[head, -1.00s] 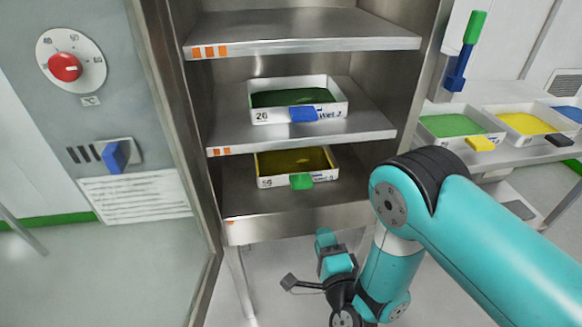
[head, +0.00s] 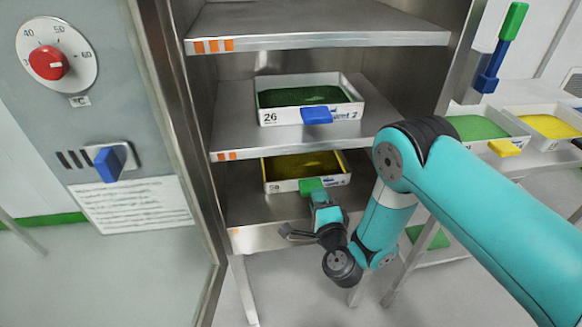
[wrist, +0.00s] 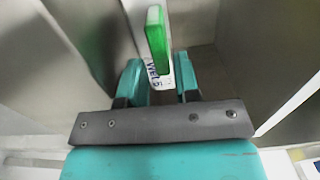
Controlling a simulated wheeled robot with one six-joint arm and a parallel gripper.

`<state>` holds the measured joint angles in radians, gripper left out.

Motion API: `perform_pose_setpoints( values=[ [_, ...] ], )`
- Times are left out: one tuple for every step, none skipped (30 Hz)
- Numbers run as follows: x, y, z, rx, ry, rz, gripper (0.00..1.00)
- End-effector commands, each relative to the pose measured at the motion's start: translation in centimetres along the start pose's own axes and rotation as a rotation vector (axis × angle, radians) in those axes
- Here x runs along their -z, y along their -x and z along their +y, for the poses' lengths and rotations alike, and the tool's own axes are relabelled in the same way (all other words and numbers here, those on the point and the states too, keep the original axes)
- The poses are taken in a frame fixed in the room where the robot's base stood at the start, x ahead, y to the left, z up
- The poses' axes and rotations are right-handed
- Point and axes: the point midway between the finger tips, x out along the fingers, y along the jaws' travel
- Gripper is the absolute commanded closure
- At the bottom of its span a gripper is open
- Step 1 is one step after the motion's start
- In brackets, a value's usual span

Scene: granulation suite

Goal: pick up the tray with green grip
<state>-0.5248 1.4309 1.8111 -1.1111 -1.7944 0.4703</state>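The tray with green grip (head: 281,186) is a white tray with yellow contents, standing on the lower shelf of the open cabinet. Its green grip (head: 311,186) projects from the front wall; in the wrist view the green grip (wrist: 156,40) stands just ahead of my fingers, in line with the space between them. My gripper (head: 318,197) is at the front of this tray, and covers part of its front label in the head view. In the wrist view my gripper (wrist: 159,78) is open, with a gap on both sides of the grip. I cannot tell whether the fingertips overlap it.
A white tray with a blue grip (head: 266,118) and green contents stands on the shelf above (head: 235,142). The cabinet's open door (head: 165,240) is on the left. More trays (head: 520,138) stand on a side table at right. The top shelf (head: 320,30) is empty.

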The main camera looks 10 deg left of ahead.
Motion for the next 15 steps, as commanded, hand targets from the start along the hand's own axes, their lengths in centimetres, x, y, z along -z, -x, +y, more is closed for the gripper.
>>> perform_pose_setpoints(
  values=[
    [0.57,-0.3,0.06,0.0,0.001,0.01,0.7],
    [0.8,-0.42,0.05,0.0,0.0,0.014,0.7],
    [1.03,-0.52,0.03,0.0,0.0,0.018,0.7],
    [1.11,-0.55,0.02,0.0,0.0,0.019,0.7],
    [1.12,-0.56,0.01,-0.001,0.0,0.019,0.7],
    [1.07,-0.56,-0.01,-0.001,0.0,0.018,0.7],
    [1.0,-0.55,-0.01,0.0,0.0,0.017,0.7],
    [0.97,-0.54,-0.01,0.0,0.0,0.016,0.7],
    [0.95,-0.54,-0.02,0.0,0.0,0.016,0.7],
    [0.91,-0.54,-0.02,0.0,0.0,0.015,0.77],
    [0.83,-0.55,-0.02,0.0,0.0,0.015,0.84],
    [0.79,-0.55,-0.01,0.0,0.001,0.014,0.93],
    [0.78,-0.55,-0.01,0.0,0.001,0.014,1.0],
    [0.77,-0.55,-0.01,0.0,0.001,0.014,1.0],
    [0.77,-0.55,-0.01,0.0,0.001,0.014,1.0]
  ],
)
